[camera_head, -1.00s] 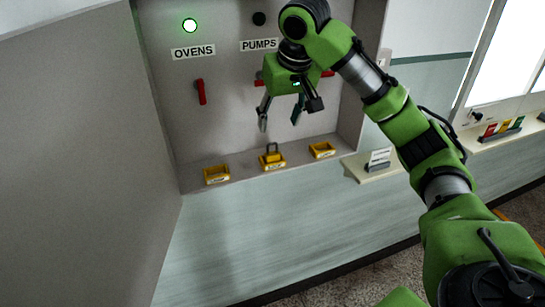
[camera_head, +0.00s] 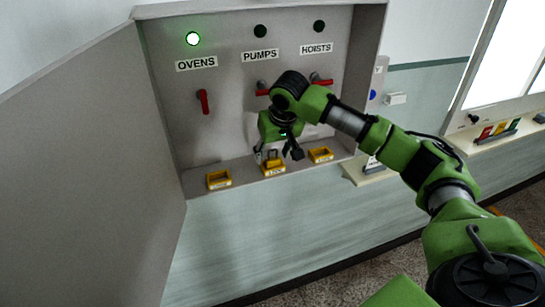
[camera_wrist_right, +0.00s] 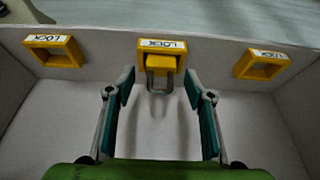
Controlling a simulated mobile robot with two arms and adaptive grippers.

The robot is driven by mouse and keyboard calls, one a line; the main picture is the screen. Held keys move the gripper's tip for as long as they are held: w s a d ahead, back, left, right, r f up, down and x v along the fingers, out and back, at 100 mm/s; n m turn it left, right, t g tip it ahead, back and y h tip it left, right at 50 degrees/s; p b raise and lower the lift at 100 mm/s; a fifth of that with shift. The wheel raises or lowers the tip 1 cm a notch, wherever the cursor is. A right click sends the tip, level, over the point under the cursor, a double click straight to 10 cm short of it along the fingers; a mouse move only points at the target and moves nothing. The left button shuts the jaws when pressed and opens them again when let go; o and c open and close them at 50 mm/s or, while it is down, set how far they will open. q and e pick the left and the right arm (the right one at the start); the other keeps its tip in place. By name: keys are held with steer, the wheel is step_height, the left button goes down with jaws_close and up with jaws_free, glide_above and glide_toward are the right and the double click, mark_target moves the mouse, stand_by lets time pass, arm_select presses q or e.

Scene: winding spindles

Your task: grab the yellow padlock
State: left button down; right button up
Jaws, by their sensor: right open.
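The yellow padlock (camera_wrist_right: 161,63) sits in the middle yellow holder marked LOCK (camera_wrist_right: 148,44), its grey shackle sticking out toward my right gripper in the right wrist view. In the head view the padlock (camera_head: 273,157) is partly crowded by the gripper, above the middle holder (camera_head: 273,170) on the cabinet's bottom ledge. My right gripper (camera_wrist_right: 160,84) is open, with one teal-padded finger on each side of the shackle and nothing held. It also shows pointing down at the padlock in the head view (camera_head: 278,154). Whether the fingers touch it, I cannot tell. My left gripper is out of view.
Two more yellow holders, left (camera_head: 219,180) and right (camera_head: 320,155), look empty. The cabinet's large grey side panel (camera_head: 85,165) stands at the left. A small shelf (camera_head: 370,175) lies to the right.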

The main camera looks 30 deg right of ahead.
steer(key=shift+w+f, duration=0.15)
steer(key=shift+f, duration=0.2)
steer(key=c, duration=1.2)
steer(key=shift+c, duration=0.2)
